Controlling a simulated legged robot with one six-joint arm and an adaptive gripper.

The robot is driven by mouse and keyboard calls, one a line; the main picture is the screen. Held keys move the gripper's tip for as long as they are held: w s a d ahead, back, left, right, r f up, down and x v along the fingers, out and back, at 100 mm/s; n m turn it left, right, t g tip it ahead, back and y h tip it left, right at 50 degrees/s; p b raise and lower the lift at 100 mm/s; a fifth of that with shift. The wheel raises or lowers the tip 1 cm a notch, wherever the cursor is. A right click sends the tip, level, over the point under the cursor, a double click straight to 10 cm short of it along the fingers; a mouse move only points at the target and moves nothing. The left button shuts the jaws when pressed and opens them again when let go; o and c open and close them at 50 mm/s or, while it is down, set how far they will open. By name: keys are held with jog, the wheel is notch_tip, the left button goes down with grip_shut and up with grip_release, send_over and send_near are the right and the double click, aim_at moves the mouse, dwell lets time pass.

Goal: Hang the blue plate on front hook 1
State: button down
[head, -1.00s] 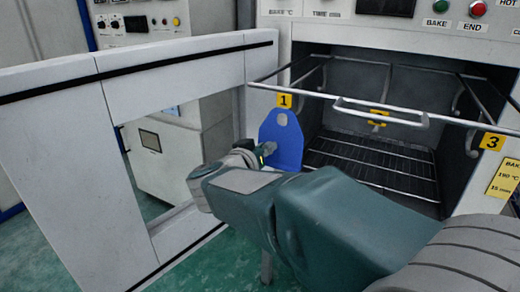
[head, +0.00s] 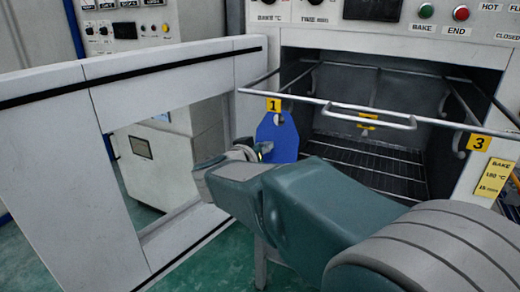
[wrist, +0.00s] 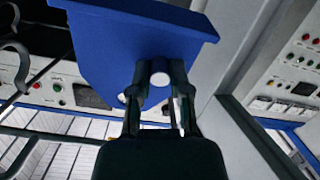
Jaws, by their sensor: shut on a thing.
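The blue plate (head: 278,145) hangs upright in my gripper, just below the yellow label 1 (head: 273,105) on the front rail. A small grey hook tip appears at the hole near the plate's top; I cannot tell whether it passes through the hole. My gripper (head: 260,152) is shut on the plate's lower part, from the left. In the wrist view the plate (wrist: 120,45) fills the upper middle, with my gripper's fingers (wrist: 160,95) closed on it. Most of hook 1 is hidden behind the label and plate.
The rail frame (head: 330,103) stands out from the open oven chamber (head: 375,150), with label 3 (head: 478,142) at right. An open white door (head: 100,130) with a window stands left of the plate. Grey curved hooks (wrist: 18,62) show at the left of the wrist view.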

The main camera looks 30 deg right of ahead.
jog(key=shift+f+x, duration=0.2)
jog(key=shift+x, duration=1.35)
jog(key=shift+w+d+f+t+h, duration=0.15)
jog(key=shift+w+d+f+h, duration=0.1)
jog(key=shift+w+d, duration=0.15)
jog(key=shift+w+d+f+t+h, duration=0.15)
jog(key=shift+w+d+f, duration=0.15)
jog(key=shift+d, duration=0.25)
jog(key=shift+d, duration=0.1)
jog(key=shift+f, duration=0.4)
jog(key=shift+c, duration=2.4)
grip_release()
jog(key=shift+f, duration=0.1)
jog(key=shift+f, duration=0.1)
